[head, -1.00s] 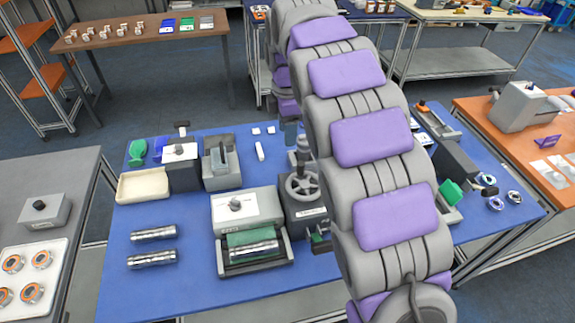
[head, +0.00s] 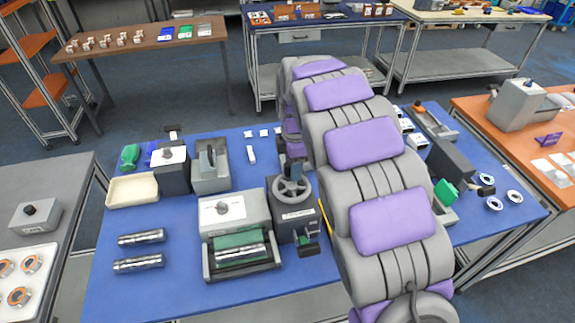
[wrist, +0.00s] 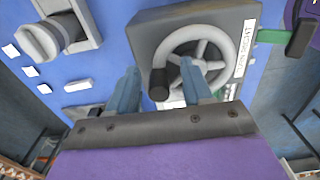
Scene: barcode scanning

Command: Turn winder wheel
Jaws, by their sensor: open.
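The winder wheel (head: 291,188) is a grey spoked handwheel on top of a dark box-shaped winder (head: 297,217) on the blue table. In the wrist view the wheel (wrist: 206,47) shows close up, with a black knob handle (wrist: 158,84) on its rim. My gripper (wrist: 158,80) is open, its two blue-grey fingers apart and pointing at the wheel. The knob appears between the fingertips in that view; I cannot tell whether they touch it. In the head view my grey and purple arm arches over the table, and its end is by the far side of the winder.
Two metal cylinders (head: 139,250) lie further left, near a cream tray (head: 132,191). Small white blocks (head: 251,154) lie behind. Rings (head: 494,204) lie at right.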

